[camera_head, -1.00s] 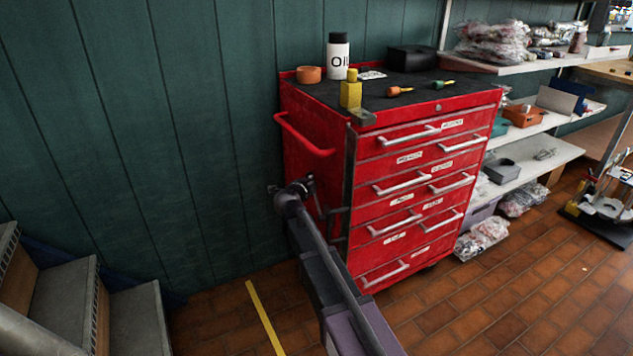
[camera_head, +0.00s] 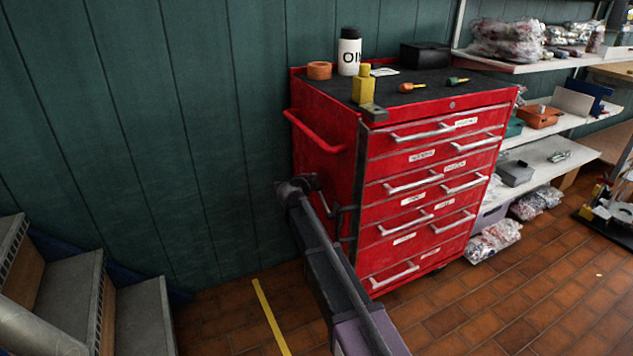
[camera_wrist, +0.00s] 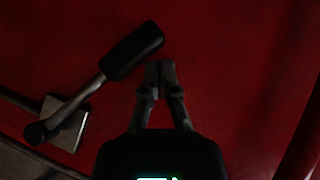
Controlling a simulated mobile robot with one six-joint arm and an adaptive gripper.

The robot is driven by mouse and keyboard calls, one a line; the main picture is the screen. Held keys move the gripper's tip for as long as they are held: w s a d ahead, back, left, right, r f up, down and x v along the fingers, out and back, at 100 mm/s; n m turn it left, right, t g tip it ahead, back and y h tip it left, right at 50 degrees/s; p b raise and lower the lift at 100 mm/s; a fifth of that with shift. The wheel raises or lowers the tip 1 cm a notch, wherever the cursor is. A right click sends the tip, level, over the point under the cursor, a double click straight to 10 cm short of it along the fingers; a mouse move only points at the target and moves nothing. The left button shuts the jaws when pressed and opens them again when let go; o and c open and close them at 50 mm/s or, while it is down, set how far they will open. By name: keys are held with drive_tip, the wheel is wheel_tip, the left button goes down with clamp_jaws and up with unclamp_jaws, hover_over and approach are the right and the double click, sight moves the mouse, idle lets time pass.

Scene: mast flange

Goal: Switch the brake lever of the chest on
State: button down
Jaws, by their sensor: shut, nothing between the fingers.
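The red tool chest (camera_head: 430,190) stands against the green wall in the head view. Its red side panel (camera_wrist: 220,50) fills the wrist view. The brake lever (camera_wrist: 132,50) shows in the wrist view at upper left, with a black grip slanting up to the right. Its metal arm runs down left to a pivot by a small plate. My gripper (camera_wrist: 160,75) is shut and empty, just right of the grip's end, with a small gap between them in the picture. In the head view the arm reaches the chest's left side and largely hides the gripper.
A red push handle (camera_head: 315,132) sticks out from the chest's upper left side. Stairs (camera_head: 90,300) are at the lower left. Shelves (camera_head: 550,150) stand to the right. The tiled floor in front is open.

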drive_tip(key=shift+w+a+f, duration=0.2)
drive_tip(key=shift+w+f, duration=0.05)
drive_tip(key=shift+w, duration=0.05)
idle(0.5)
drive_tip(key=shift+r, duration=0.15)
drive_tip(key=s+a+r+p, duration=0.3)
drive_tip(key=s+r+p, duration=0.5)
drive_tip(key=r+p, duration=0.1)
drive_tip(key=shift+s+r, duration=0.2)
drive_tip(key=shift+s, duration=0.1)
idle(0.5)
